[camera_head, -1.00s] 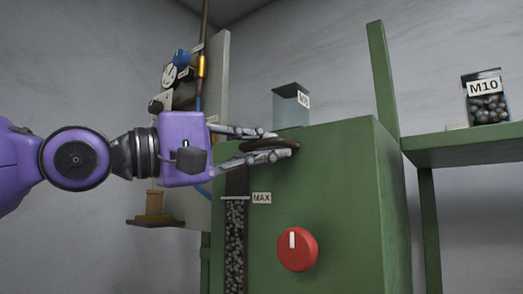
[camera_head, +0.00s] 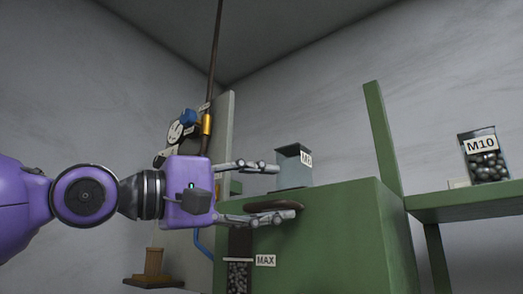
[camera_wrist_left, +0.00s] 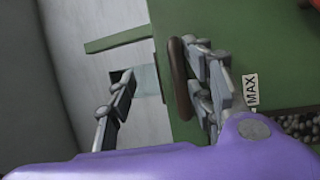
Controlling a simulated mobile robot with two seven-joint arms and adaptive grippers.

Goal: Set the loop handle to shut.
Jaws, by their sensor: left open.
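The loop handle (camera_head: 291,206) is a dark brown oval ring on the front of the green machine (camera_head: 345,235), near its top edge. In the wrist view the loop handle (camera_wrist_left: 180,82) shows as a narrow upright band. My left gripper (camera_head: 285,191) is open, its fingers spread one above the other. The lower finger overlaps the ring and hides part of it; I cannot tell whether they touch. The upper finger is clear above the ring, level with the grey bin. My right gripper is not in view.
A grey bin (camera_head: 293,167) stands on the machine top. A MAX label (camera_head: 265,260) and a window of dark parts (camera_head: 237,275) are below the handle. An M10 bin (camera_head: 485,158) stands on a green shelf (camera_head: 465,203) at right. A gauge panel (camera_head: 225,125) stands behind my gripper.

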